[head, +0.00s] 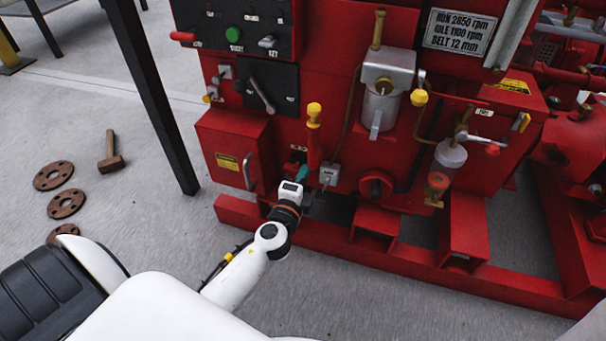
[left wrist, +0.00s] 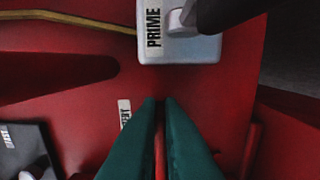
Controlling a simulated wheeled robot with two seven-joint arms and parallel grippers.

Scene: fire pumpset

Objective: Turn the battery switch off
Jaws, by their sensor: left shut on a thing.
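My left gripper (head: 301,174) reaches the lower front of the red pumpset, its teal fingertips against the panel. In the left wrist view the two teal fingers (left wrist: 162,112) are close together, shut on a thin red piece (left wrist: 160,150). It appears to be the battery switch's red handle. A white label (left wrist: 125,112), partly covered, sits on the panel just left of the fingertips. The rest of the switch is hidden by the fingers, so its turned position cannot be told. My right gripper is not in view.
A grey box marked PRIME (left wrist: 178,45) with a lever is close beside the fingers; it also shows in the head view (head: 329,174). A red cabinet (head: 232,150) stands to the left and a yellow-topped red pipe (head: 313,125) rises close above the gripper. The floor at left has a mallet (head: 110,155).

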